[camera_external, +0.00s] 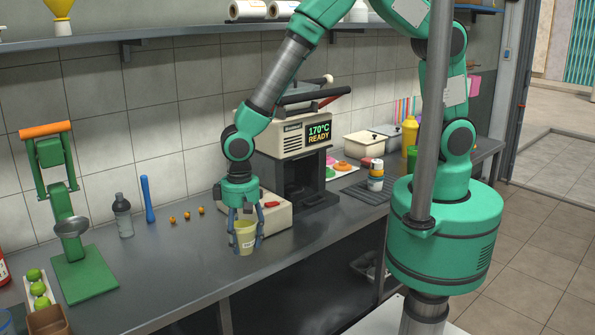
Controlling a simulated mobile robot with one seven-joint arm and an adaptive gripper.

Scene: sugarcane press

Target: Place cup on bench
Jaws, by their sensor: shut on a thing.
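A pale yellow cup (245,238) is upright between the fingers of my gripper (245,240), which points straight down and is shut on it. The cup is at the front part of the grey metal bench (180,265). Its base looks to be at or very near the bench top; I cannot tell whether it touches. The fingers partly cover the cup's left and right sides.
A press machine (300,150) reading "170°C READY" stands just behind my gripper. To the left are a green hand press (85,270), a grey bottle (123,217), a blue stick (148,200) and small orange balls (187,215). The bench between them and the cup is clear.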

